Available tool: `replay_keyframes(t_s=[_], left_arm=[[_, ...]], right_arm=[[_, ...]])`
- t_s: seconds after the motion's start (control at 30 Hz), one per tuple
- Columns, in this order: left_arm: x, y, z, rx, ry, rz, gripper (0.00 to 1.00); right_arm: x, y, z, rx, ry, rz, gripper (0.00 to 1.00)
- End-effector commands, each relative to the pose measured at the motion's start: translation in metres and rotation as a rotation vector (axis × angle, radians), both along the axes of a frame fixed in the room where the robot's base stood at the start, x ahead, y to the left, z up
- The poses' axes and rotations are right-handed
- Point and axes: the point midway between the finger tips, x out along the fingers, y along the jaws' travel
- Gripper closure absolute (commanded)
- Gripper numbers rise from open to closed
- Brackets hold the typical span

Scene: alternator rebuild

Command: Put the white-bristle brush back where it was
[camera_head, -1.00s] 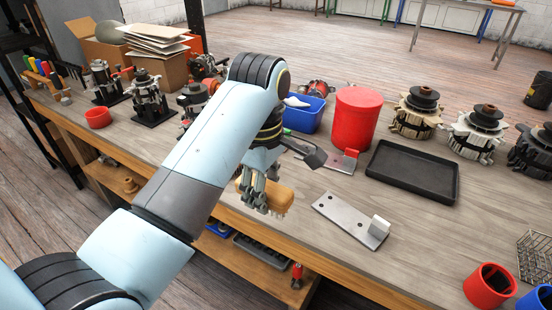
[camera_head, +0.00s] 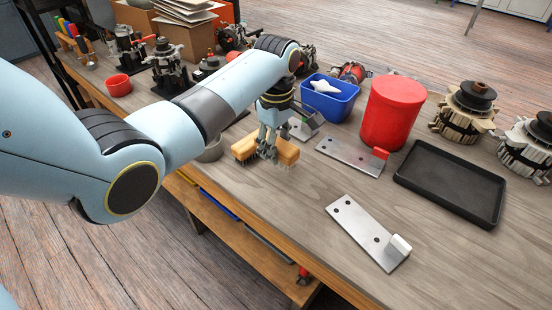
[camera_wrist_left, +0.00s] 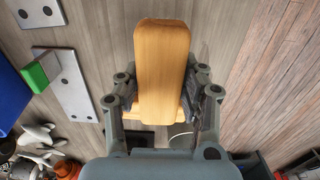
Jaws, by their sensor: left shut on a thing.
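My left gripper (camera_head: 268,146) is shut on a brush with a wooden back (camera_head: 287,152), gripping it near the middle. Pale bristles show under the back, close above the bench top; I cannot tell whether they touch it. In the left wrist view the wooden back (camera_wrist_left: 162,65) sits between the two fingers and hides the bristles. A metal plate with a white block (camera_head: 370,233) lies bare on the bench to the right of the brush. A plate with a red block (camera_head: 347,157) lies farther back. In the wrist view a plate with a green block (camera_wrist_left: 70,85) lies to the left. My right gripper is not in view.
A blue bin (camera_head: 330,104), a red canister (camera_head: 393,112) and a black tray (camera_head: 450,184) stand behind and right. A grey bowl (camera_head: 211,150) is left of the brush. The bench's front edge is close. Bare bench top lies between brush and white-block plate.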

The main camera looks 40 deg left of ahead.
Motion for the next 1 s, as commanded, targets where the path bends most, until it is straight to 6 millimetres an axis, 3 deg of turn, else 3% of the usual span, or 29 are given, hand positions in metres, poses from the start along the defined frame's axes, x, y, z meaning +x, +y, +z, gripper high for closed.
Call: replay_keyframes(t_s=[0.13, 0.33, 0.73, 0.77, 0.9, 1.0], left_arm=[[0.002, 0.003, -0.012, -0.001, 0.002, 0.000, 0.86], [0.002, 0.003, -0.040, -0.001, 0.000, -0.001, 0.86], [0.002, 0.003, -0.045, 0.000, -0.001, -0.001, 0.86], [0.002, 0.003, -0.045, 0.000, -0.001, -0.001, 0.57], [0.001, 0.002, -0.044, 0.000, -0.001, -0.001, 0.39], [0.001, 0.003, -0.044, 0.000, -0.001, -0.001, 0.38]], right_arm=[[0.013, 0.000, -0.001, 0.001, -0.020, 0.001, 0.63], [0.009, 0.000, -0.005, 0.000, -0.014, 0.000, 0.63], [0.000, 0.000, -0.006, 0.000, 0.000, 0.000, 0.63], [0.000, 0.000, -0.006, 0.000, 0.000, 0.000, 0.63], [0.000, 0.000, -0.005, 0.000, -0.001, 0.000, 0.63], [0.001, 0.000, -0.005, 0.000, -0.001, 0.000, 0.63]])
